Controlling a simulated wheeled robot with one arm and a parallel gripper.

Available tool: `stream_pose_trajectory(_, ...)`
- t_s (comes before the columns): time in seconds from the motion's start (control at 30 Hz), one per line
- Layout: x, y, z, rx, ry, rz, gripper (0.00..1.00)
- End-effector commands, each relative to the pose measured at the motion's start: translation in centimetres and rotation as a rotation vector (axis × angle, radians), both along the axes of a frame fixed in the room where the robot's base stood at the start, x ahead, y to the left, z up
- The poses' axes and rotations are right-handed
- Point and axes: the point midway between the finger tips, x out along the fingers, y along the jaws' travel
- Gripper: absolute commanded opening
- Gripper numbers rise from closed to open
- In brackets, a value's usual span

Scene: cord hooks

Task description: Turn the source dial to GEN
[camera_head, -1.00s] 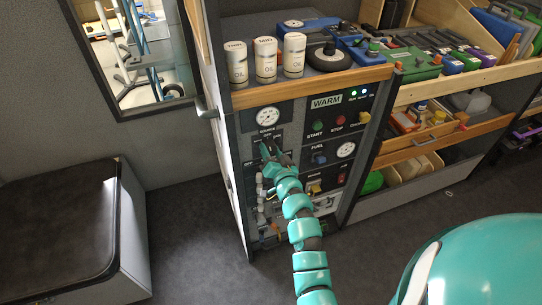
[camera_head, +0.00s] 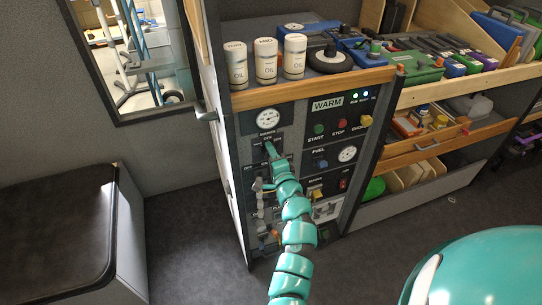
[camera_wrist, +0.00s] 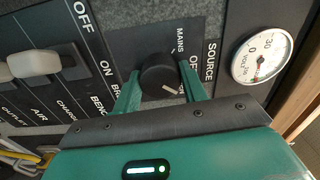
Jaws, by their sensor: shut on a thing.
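The source dial (camera_wrist: 158,75) is a round black knob with a white pointer line, seen in the wrist view. My gripper (camera_wrist: 160,88) has its two teal fingers on either side of the knob, shut on it. The pointer line slants to the lower right, toward a small label partly hidden by the right finger. The MAINS (camera_wrist: 179,40) and OFF labels are beside the knob, with SOURCE (camera_wrist: 210,62) farther right. In the head view my gripper (camera_head: 269,150) is at the panel below the round gauge and covers the dial.
A voltmeter (camera_wrist: 262,59) is right of the dial in the wrist view. Pale switches (camera_wrist: 35,62) are at left. In the head view, START and STOP buttons (camera_head: 319,129) are right of my gripper. Oil cans (camera_head: 266,62) stand on the shelf above. Open floor (camera_head: 190,240) is at left.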

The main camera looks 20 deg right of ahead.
Motion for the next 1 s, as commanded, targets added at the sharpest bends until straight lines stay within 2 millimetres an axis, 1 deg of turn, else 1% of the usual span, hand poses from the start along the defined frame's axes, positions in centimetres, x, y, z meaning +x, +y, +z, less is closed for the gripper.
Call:
stream_pose_trajectory(0.2,-0.01,-0.05,-0.05,0.114,0.005,-0.001,0.19)
stream_pose_trajectory(0.4,0.0,-0.05,-0.03,0.168,0.007,-0.002,0.19)
stream_pose_trajectory(0.9,-0.01,-0.03,-0.03,0.187,0.007,-0.001,0.19)
stream_pose_trajectory(0.93,-0.01,-0.02,-0.03,0.186,0.007,-0.001,0.44)
stream_pose_trajectory(1.0,-0.01,-0.01,-0.03,0.186,0.007,-0.001,0.58)
